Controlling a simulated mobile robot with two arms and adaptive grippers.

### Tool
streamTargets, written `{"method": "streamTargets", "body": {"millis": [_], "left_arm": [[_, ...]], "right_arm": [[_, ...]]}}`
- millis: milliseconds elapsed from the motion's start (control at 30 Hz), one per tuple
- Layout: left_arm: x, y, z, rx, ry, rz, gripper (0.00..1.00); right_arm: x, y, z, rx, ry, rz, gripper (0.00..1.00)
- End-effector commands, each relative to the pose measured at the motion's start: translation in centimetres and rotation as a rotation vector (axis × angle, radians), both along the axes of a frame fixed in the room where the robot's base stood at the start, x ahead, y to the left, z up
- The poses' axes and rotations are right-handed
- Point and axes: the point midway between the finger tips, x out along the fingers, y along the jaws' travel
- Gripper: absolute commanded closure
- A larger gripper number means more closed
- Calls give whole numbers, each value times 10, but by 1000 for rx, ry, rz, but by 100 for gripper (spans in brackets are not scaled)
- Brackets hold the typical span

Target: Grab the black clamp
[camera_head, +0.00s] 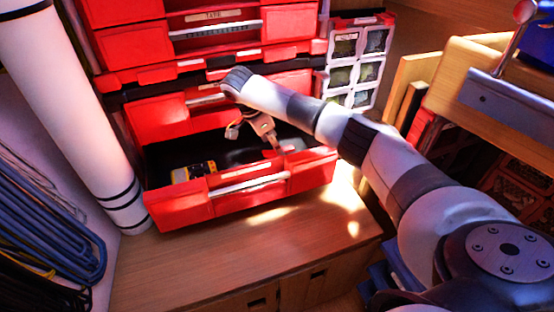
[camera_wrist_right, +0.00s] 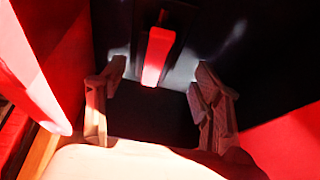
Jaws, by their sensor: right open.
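An open red drawer (camera_head: 180,208) juts out at the bottom of a red drawer stack. My right gripper (camera_head: 262,138) reaches down into the drawer's dark interior in the head view. In the right wrist view, my right gripper (camera_wrist_right: 161,70) has its two fingers wide apart with nothing held between them. A dark object with a red bar (camera_wrist_right: 159,52) lies ahead, between the fingertips in the picture; it may be the black clamp, but its dark outline merges with the shadow. I cannot make out the clamp in the head view. My left gripper is not in view.
A yellow and black item (camera_head: 194,172) lies in the drawer's left part. Closed red drawers (camera_head: 130,48) rise above. A wooden bench top (camera_head: 240,255) is clear in front. A white tube (camera_head: 75,100) and coiled blue lines (camera_head: 50,215) stand left; a wooden shelf (camera_head: 480,75) is right.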

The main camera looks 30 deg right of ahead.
Motion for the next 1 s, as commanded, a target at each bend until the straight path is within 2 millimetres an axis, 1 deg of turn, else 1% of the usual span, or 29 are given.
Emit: {"method": "streamTargets", "body": {"millis": [33, 200, 300, 500, 1000], "left_arm": [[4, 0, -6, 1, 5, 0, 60], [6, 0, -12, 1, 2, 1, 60], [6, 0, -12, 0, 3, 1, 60], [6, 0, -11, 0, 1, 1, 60], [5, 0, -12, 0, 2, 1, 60]], "right_arm": [[-2, -2, -10, 1, 4, -2, 40], [-5, -11, -34, 0, 3, 0, 40], [-5, -14, -39, 0, 1, 0, 40], [-5, -14, -39, 0, 0, 1, 41], [-5, -14, -39, 0, 0, 1, 74]]}}
